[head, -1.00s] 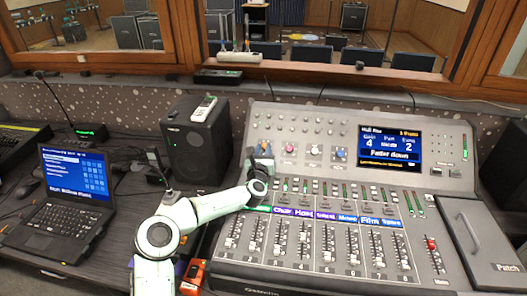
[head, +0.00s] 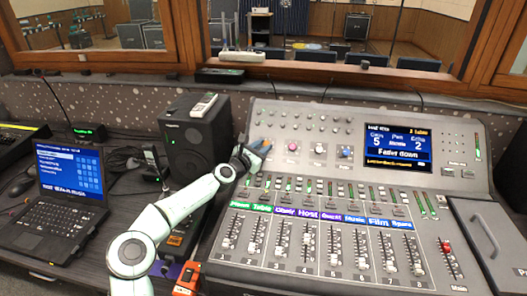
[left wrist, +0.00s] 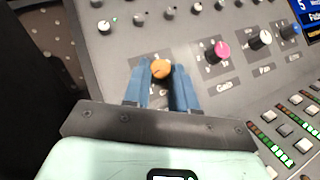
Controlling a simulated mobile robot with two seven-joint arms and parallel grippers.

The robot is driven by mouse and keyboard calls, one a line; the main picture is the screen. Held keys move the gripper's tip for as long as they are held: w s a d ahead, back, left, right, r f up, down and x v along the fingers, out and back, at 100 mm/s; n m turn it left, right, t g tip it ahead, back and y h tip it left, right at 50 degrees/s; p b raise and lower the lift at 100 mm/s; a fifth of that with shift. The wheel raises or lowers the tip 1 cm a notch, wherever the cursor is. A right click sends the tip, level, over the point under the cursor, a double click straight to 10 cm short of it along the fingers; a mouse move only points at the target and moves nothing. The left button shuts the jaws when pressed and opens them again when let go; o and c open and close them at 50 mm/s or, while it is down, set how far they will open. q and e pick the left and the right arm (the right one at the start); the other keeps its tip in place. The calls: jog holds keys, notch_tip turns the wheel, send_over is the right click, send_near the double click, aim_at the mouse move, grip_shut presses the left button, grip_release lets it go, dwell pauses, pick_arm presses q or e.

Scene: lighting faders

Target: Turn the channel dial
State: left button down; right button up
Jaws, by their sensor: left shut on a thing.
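The channel dial is a small orange knob (left wrist: 161,69) at the left of a row of knobs on the upper panel of the grey mixing desk (head: 350,268). My left gripper (head: 261,147) reaches it from the left and is shut on it. In the left wrist view, its two blue fingers (left wrist: 162,78) stand on either side of the orange knob. The gripper mostly hides the dial in the head view. The desk's screen (head: 397,147) shows a 5, a 2 and "Fader down". My right gripper is not in view.
Pink (head: 292,147), white (head: 318,149) and blue (head: 345,153) knobs stand to the right of the dial. Faders (head: 335,250) fill the lower desk. A black speaker (head: 197,145) and a laptop (head: 72,185) stand at the left.

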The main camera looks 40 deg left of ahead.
pick_arm(q)
jog(key=shift+a+m+h, duration=0.1)
jog(key=shift+m+h, duration=0.5)
jog(key=shift+m, duration=0.2)
jog(key=c, duration=0.9)
grip_release()
jog(key=shift+s+a, duration=0.1)
jog(key=shift+s, duration=0.35)
jog(key=s, duration=0.4)
jog(key=s+r, duration=0.1)
jog(key=s, duration=0.7)
jog(key=shift+s+d+r+p, duration=0.2)
jog(key=shift+r+p, duration=0.05)
jog(key=shift+p, duration=0.15)
